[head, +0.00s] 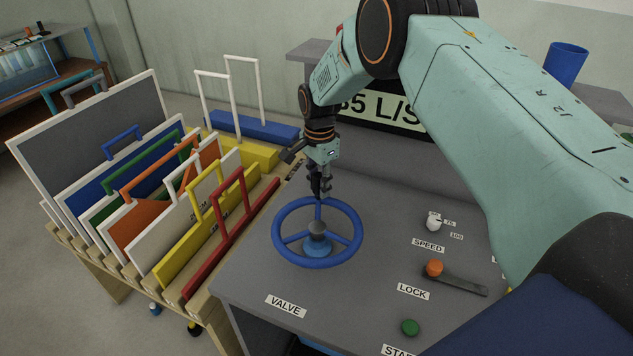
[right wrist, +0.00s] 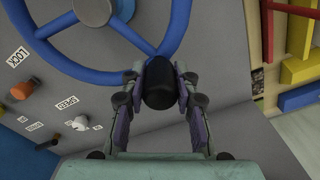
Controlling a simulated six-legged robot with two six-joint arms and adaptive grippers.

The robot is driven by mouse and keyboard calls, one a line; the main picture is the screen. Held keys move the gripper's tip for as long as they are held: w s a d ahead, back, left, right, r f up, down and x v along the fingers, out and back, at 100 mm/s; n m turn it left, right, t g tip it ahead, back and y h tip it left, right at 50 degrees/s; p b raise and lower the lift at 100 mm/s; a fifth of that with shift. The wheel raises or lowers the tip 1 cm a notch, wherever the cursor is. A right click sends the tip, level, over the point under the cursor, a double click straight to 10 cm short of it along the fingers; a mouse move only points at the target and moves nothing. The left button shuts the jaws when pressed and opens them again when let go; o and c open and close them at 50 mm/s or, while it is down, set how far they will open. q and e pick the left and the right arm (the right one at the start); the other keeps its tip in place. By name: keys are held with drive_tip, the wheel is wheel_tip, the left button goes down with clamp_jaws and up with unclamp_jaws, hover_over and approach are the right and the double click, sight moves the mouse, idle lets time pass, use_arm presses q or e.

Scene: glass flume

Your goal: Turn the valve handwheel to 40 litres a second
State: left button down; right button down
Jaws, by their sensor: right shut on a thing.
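The blue valve handwheel (head: 277,240) lies on the grey console, with spokes and a dark-capped hub (head: 317,228). A VALVE label (head: 286,306) is in front of it. My right gripper (head: 320,190) comes down at the wheel's far rim. In the right wrist view, its fingers (right wrist: 160,70) are shut around a black knob (right wrist: 158,88) on the rim of the blue wheel (right wrist: 75,70). The flow display (head: 385,110) behind my right arm reads "5 L/S" at its end. The digit before it is partly covered by the arm. My left gripper is not in view.
Right of the wheel are a white SPEED knob (head: 433,223), an orange LOCK knob (head: 434,268) by a dark slot, and a green button (head: 410,327). A wooden rack (head: 200,308) of coloured, handled panels stands close to the left. A blue cup (head: 566,62) stands at back right.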

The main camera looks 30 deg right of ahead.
drive_tip(key=shift+s, duration=0.1)
drive_tip(key=c, duration=1)
unclamp_jaws()
drive_tip(key=shift+r, duration=0.2)
wheel_tip(320, 180, up, 12)
drive_tip(key=shift+f, duration=0.15)
